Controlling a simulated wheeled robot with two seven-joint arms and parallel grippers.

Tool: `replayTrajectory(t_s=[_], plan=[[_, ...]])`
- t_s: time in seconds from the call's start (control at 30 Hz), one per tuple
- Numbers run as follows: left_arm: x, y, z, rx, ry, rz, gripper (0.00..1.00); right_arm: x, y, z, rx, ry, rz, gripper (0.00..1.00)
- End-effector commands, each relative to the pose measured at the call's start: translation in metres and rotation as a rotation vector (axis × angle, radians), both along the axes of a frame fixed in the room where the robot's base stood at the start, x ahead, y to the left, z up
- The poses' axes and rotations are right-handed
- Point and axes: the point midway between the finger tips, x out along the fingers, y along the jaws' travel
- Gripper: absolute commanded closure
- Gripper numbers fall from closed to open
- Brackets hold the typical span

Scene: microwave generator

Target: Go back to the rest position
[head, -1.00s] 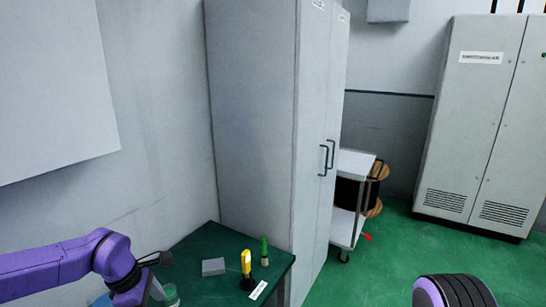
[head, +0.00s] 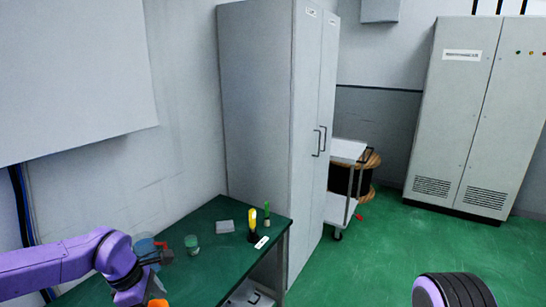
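My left arm comes in from the lower left, purple, over a dark green table (head: 215,270). Its wrist bends downward, and the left gripper's fingers are not clearly shown, so I cannot tell whether it is open or shut. My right arm shows only as a dark, purple-ringed part at the bottom right. The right gripper is not in view.
The table holds a clear jar (head: 192,245), a grey block (head: 225,227), a yellow-and-black tool (head: 252,224) and a green bottle (head: 266,214). A tall grey cabinet (head: 265,130) stands behind it. A cart (head: 342,208) and cable reel (head: 368,175) stand beyond. Green floor is open at right.

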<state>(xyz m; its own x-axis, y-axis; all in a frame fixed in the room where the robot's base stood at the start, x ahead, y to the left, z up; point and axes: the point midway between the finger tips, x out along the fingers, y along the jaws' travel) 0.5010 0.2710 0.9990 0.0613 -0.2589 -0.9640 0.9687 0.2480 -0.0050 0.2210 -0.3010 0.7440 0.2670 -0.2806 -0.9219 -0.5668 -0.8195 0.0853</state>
Motion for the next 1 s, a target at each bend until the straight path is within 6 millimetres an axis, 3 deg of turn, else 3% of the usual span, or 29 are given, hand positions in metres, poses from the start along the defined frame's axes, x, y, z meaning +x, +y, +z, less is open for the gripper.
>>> replayTrajectory(t_s=[0.37, 0.57, 0.67, 0.77, 0.87, 1.0], plan=[[0.002, 0.028, -0.016, 0.161, -0.046, 0.197, 0.01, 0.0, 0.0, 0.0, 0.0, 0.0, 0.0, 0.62], [-0.006, 0.042, -0.058, 0.391, -0.121, 0.182, 0.01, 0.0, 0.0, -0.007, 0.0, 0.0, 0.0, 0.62], [-0.016, 0.047, -0.093, 0.531, -0.174, 0.116, 0.01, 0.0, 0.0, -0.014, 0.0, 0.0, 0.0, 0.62], [-0.036, 0.047, -0.142, 0.677, -0.241, -0.022, 0.01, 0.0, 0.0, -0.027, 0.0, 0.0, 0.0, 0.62], [-0.073, 0.04, -0.202, 0.78, -0.314, -0.265, 0.01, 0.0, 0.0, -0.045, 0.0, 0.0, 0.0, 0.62], [-0.148, 0.024, -0.278, 0.78, -0.344, -0.664, 0.01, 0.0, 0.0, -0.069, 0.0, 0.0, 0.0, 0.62]])
